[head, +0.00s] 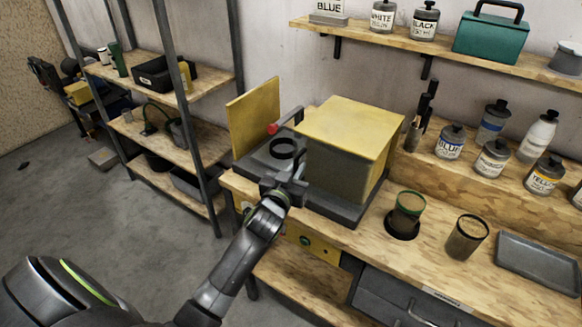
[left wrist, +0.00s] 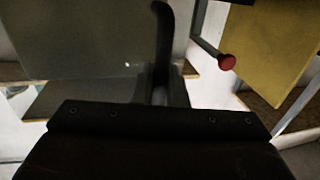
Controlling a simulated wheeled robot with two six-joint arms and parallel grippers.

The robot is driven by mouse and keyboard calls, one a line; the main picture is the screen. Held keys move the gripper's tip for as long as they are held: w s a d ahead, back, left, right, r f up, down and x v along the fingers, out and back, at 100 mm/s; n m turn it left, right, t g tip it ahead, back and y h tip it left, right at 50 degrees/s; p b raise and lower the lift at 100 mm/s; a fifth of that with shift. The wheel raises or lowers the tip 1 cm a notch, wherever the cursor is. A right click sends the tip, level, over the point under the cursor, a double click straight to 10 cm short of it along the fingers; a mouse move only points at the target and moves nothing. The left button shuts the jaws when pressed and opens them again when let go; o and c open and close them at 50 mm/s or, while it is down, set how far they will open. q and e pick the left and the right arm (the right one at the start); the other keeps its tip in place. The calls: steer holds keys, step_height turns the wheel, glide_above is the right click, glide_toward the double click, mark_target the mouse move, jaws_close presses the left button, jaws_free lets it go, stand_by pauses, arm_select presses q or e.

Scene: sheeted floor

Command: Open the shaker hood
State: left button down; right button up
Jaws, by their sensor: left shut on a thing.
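The shaker on the bench has a box-shaped hood (head: 350,130) with a yellow top and a grey front. A yellow upright panel (head: 252,115) stands at its left end. Between them is an open gap showing a dark ring (head: 283,147) and a bar with a red knob (head: 272,128). The red knob (left wrist: 227,62) and yellow panel (left wrist: 275,45) also show in the left wrist view. My left gripper (head: 288,178) is at the hood's front left, shut on what looks like its dark handle (left wrist: 163,40). The fingertips are hard to see. My right gripper is out of view.
A green-rimmed cup (head: 408,205), another cup (head: 466,238) and a grey tray (head: 540,262) are to the right on the bench. Labelled bottles (head: 492,157) stand behind them. A metal rack (head: 165,75) is at the left, with open floor before it.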

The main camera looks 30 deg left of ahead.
arm_select(q)
steer(key=c, duration=1.5)
jaws_free()
steer(key=shift+c, duration=0.2)
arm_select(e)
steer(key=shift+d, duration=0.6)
